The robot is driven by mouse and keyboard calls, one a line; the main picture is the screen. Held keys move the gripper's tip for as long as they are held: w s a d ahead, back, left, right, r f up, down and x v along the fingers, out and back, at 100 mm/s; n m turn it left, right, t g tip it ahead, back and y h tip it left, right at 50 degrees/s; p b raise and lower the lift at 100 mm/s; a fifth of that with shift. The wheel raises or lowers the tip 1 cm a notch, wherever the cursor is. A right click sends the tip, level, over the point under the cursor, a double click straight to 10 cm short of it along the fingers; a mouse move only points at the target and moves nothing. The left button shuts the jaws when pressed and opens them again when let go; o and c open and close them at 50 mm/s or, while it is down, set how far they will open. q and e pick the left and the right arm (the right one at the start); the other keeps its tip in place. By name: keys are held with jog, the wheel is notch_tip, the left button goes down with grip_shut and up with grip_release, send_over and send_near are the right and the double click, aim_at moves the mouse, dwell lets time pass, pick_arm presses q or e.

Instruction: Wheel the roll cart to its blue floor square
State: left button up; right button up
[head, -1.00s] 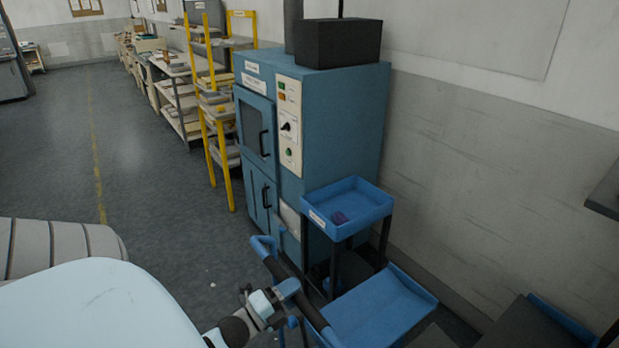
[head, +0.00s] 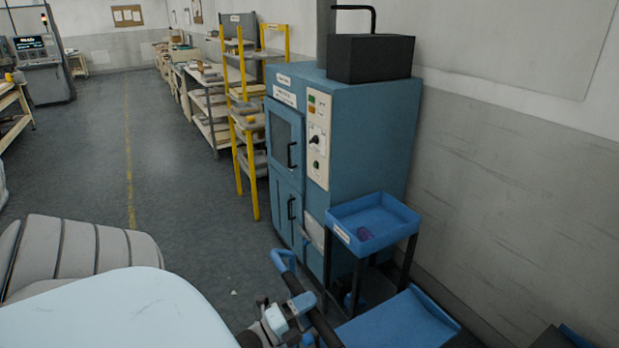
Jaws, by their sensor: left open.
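What looks like the roll cart is at the bottom of the head view: a black push bar (head: 325,328) with a blue curved end and a blue flat deck (head: 405,322). The bottom edge cuts it off, and no roll can be made out on it. My left gripper (head: 300,308) is open at the push bar, very close to it; I cannot tell whether the bar lies between its fingers. My right gripper is not in view. No blue floor square shows.
A blue cabinet machine (head: 365,140) stands by the wall, with a blue tray stand (head: 398,216) right beside the cart. A yellow-framed rack (head: 247,150) and benches line the wall beyond. Open grey floor with a yellow line (head: 129,160) lies to the left.

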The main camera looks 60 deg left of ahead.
pick_arm(q)
jog(key=b+v, duration=0.3)
jog(key=v, duration=1)
jog(key=shift+s, duration=0.4)
jog(key=shift+a+f, duration=0.1)
